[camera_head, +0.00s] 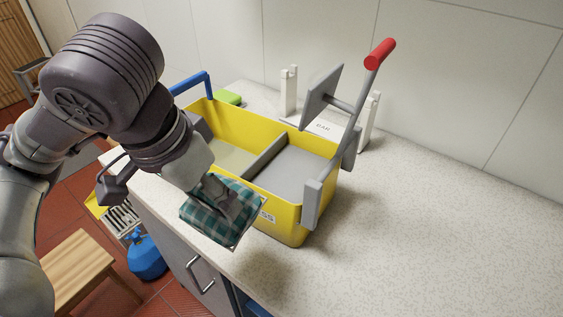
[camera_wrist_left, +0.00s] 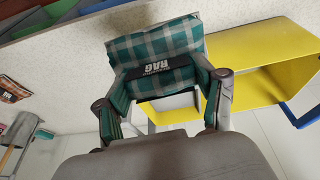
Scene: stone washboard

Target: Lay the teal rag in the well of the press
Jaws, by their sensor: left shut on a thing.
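The teal plaid rag (camera_head: 208,217) is held in my left gripper (camera_head: 230,205), in front of the yellow press (camera_head: 300,232) and over the counter's front edge. In the left wrist view the rag (camera_wrist_left: 150,42) carries a dark label reading RAG, and my left gripper (camera_wrist_left: 165,80) is shut on it. The press is a yellow bin with a grey divider. Its right compartment has a grey well (camera_head: 290,178) that looks empty. A grey plate (camera_head: 320,95) on the lever with a red grip (camera_head: 380,53) stands raised above it. My right gripper is not in view.
A blue handle (camera_head: 190,82) rises at the press's left end. A green block (camera_head: 228,97) and a white stand (camera_head: 289,92) are behind it. The counter to the right (camera_head: 440,220) is clear. A wooden stool (camera_head: 75,265) and a blue container (camera_head: 146,258) are below the counter.

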